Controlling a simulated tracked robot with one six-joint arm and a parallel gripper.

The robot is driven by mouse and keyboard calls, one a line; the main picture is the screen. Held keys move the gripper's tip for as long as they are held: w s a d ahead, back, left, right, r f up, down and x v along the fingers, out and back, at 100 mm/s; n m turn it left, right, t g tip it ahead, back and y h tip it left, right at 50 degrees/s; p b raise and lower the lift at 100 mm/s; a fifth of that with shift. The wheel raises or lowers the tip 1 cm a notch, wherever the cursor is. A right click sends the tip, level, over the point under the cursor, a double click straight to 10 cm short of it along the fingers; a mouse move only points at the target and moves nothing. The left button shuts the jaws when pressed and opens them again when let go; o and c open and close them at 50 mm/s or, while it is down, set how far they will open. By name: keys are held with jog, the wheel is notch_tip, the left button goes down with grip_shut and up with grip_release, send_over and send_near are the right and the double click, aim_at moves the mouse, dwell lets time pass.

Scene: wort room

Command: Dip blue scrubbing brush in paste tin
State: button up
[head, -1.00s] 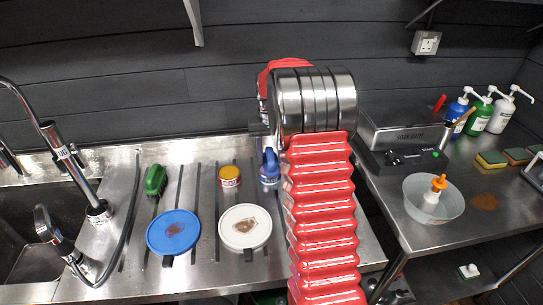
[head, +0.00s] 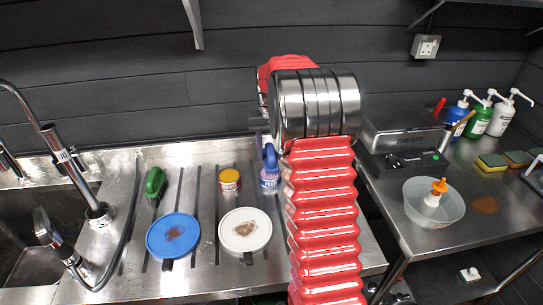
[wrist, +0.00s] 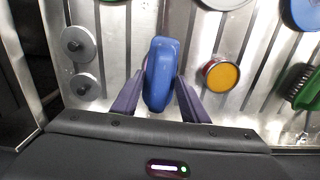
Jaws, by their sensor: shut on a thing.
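The blue scrubbing brush (head: 270,162) is upright over the steel drainboard, and its blue top also fills the middle of the wrist view (wrist: 160,72). My gripper (wrist: 156,88) is shut on it, one purple finger on each side.
A blue plate (head: 172,237) and a white plate (head: 245,229), both stained, lie in front. A green brush (head: 155,184) lies left, near the sink tap (head: 98,214). A right-hand bench holds a bowl (head: 434,203), a steel box, pump bottles and sponges.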

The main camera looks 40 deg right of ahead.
aim_at(270, 149)
jog(key=shift+r, duration=1.9)
